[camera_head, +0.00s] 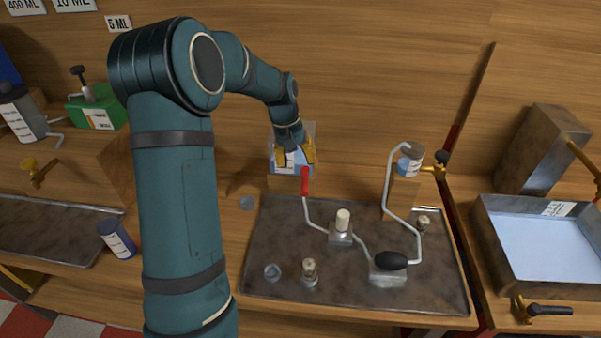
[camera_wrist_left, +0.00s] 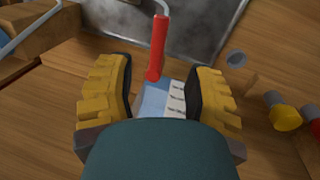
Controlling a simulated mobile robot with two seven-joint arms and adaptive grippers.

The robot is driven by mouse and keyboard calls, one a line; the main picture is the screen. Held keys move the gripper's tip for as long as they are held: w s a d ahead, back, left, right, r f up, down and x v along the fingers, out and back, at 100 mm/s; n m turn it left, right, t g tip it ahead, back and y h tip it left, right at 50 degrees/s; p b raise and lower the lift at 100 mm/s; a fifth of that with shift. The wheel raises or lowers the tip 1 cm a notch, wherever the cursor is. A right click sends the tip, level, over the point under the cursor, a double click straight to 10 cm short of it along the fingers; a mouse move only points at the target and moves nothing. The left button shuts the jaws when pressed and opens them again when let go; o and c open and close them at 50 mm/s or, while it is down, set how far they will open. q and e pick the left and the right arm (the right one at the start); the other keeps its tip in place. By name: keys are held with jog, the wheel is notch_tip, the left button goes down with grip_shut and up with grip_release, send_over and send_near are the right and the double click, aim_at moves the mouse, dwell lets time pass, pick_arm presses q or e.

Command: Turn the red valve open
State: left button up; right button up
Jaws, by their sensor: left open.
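In the left wrist view the red handle (camera_wrist_left: 157,48) reaches into the gap between my two yellow fingers, nearer the right one's tip level than the palm. My left gripper (camera_head: 295,156) is open, just above and behind the handle in the head view. It also shows in the left wrist view (camera_wrist_left: 165,85) with its fingers apart on both sides of the handle. I cannot tell whether either finger touches it. My right gripper is not in view.
The metal tray (camera_head: 270,230) carries pipes, a black knob (camera_head: 391,260) and several small fittings. A labelled box (camera_head: 283,165) stands behind my left gripper. A pipe with a can (camera_head: 411,160) rises at right. A water-filled basin (camera_head: 485,215) is farther right.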

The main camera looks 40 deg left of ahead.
pick_arm(q)
jog(key=shift+s+a+r, duration=0.1)
jog(key=shift+r, duration=0.5)
jog(key=shift+s+a+r, duration=0.1)
jog(key=shift+r, duration=0.45)
